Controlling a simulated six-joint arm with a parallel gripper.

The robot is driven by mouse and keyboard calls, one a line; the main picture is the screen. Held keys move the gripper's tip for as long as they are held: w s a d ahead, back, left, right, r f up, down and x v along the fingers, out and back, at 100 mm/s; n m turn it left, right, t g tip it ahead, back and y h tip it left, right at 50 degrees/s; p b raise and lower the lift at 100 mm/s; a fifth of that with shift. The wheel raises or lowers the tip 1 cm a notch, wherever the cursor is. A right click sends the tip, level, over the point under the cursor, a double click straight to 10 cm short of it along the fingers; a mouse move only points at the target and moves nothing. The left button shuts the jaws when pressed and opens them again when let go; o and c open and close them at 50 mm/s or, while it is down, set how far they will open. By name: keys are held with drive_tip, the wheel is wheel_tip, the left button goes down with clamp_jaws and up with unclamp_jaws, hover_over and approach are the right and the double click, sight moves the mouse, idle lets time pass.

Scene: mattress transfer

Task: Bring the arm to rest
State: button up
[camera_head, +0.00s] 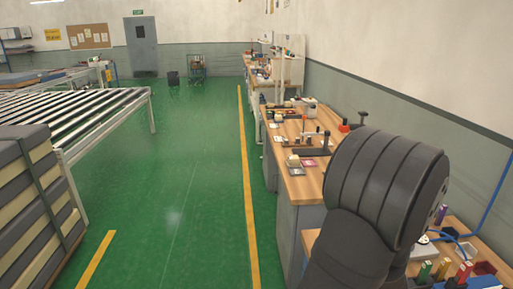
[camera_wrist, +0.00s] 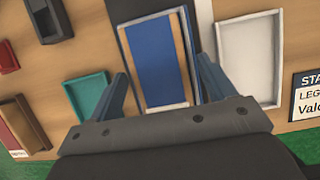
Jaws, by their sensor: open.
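My gripper (camera_wrist: 163,85) shows in the wrist view with its two fingers spread apart. It is open and nothing is held between the fingers. Beyond the fingers lies a tray with a blue and tan piece (camera_wrist: 158,58) in it, on a wooden bench top. In the head view, my dark arm fills the lower right, and the gripper itself is hidden there.
In the wrist view, a white tray (camera_wrist: 249,55) lies to the right and a teal tray (camera_wrist: 91,97) to the left. In the head view, workbenches (camera_head: 312,180) line the right wall. Stacked mattresses (camera_head: 35,205) and a roller conveyor (camera_head: 75,112) stand left. The green floor between is clear.

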drive_tip(key=shift+r, duration=0.15)
drive_tip(key=v, duration=1.2)
drive_tip(key=x, duration=1.2)
drive_tip(key=shift+f, duration=0.3)
drive_tip(key=r, duration=0.5)
drive_tip(key=shift+s, duration=0.4)
drive_tip(key=s+r, duration=0.6)
drive_tip(key=s, duration=0.5)
drive_tip(key=f, duration=0.3)
drive_tip(key=a+f, duration=0.1)
drive_tip(key=f, duration=0.2)
drive_tip(key=a+f, duration=0.1)
drive_tip(key=f, duration=0.2)
drive_tip(key=shift+w+a, duration=0.1)
drive_tip(key=shift+a, duration=0.15)
drive_tip(key=shift+f, duration=0.8)
